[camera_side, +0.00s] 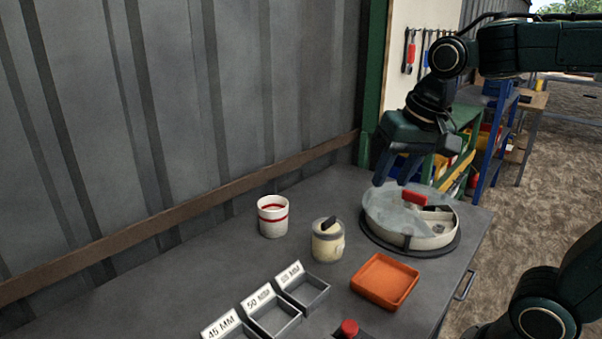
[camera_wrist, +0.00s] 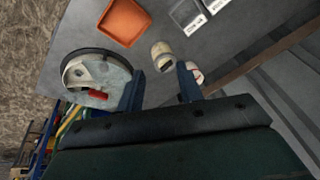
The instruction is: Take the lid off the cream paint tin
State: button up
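The cream paint tin (camera_side: 327,246) stands upright on the grey bench in the side view, with a grey lid (camera_side: 326,225) on top and a dark knob or handle on the lid. In the wrist view the tin (camera_wrist: 162,54) shows between the finger lines, beyond the fingertips. My gripper (camera_side: 394,176) is above the bench, up and to the right of the tin, near the round drum. Its two fingers (camera_wrist: 161,84) are apart with nothing between them, and it touches nothing that I can see.
A white tin with red bands (camera_side: 273,217) stands left of the cream tin. A round drum (camera_side: 408,222) with a red handle is to the right. An orange tray (camera_side: 385,281) and labelled grey bins (camera_side: 303,290) lie in front. A red button (camera_side: 348,328) is at the bottom edge.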

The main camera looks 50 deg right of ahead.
jog(key=w+d+f+m+g, duration=0.1)
jog(key=w+d+m, duration=0.15)
jog(key=w, duration=0.25)
jog(key=w+d+f+m+g, duration=0.1)
jog(key=w+m, duration=0.3)
jog(key=w, duration=0.2)
jog(key=m+g, duration=0.2)
jog(key=m, duration=0.3)
send_over(329, 219)
notch_tip(329, 219, down, 4)
jog(key=shift+f, duration=0.2)
jog(key=shift+f, duration=4.35)
jog(key=shift+f, duration=2.55)
jog(key=shift+c, duration=0.5)
grip_shut()
